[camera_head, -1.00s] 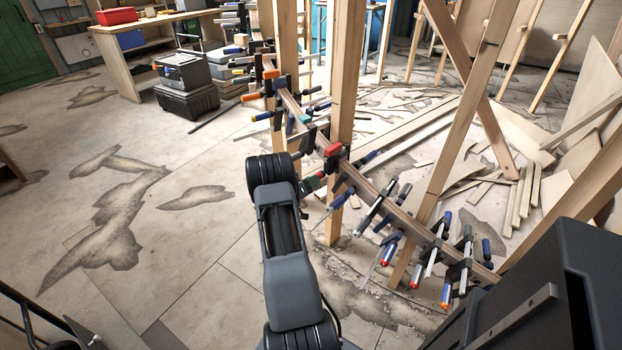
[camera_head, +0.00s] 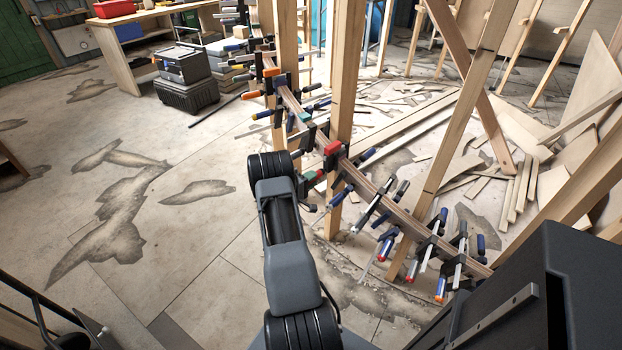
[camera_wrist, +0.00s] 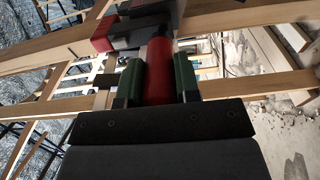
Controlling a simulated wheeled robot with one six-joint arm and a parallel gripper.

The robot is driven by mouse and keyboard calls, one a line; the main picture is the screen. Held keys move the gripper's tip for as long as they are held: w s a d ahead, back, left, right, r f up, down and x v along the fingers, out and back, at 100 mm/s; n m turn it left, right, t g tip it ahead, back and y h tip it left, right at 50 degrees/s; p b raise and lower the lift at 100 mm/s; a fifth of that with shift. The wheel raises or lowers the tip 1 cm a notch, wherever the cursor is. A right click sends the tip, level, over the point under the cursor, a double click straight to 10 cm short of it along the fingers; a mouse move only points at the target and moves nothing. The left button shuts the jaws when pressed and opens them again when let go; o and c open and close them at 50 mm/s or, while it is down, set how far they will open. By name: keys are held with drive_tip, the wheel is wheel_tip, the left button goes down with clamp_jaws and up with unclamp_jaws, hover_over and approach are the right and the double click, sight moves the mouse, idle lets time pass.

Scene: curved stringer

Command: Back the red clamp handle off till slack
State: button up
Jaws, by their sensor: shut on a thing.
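The red clamp handle (camera_wrist: 158,72) shows in the wrist view, between the two green-padded fingers of my gripper (camera_wrist: 158,82). The fingers are shut on it, one on each side. Beyond the handle is the clamp's dark and red body (camera_wrist: 138,30). In the head view the red-topped clamp (camera_head: 333,148) sits on the curved stringer (camera_head: 375,185) beside an upright post. The handle's thread and the clamp's contact with the wood cannot be made out.
Several blue- and orange-handled clamps (camera_head: 445,258) line the stringer on both sides of the red one. Wooden posts (camera_head: 342,90) stand close by. Wood offcuts (camera_head: 490,185) litter the floor at right. The floor at left is open, with stained patches.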

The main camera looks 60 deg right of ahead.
drive_tip(key=shift+n, duration=0.7)
drive_tip(key=o, duration=0.9)
drive_tip(key=p+v, duration=0.1)
drive_tip(key=v, duration=1.2)
drive_tip(key=shift+a+f, duration=0.1)
drive_tip(key=shift+a, duration=0.3)
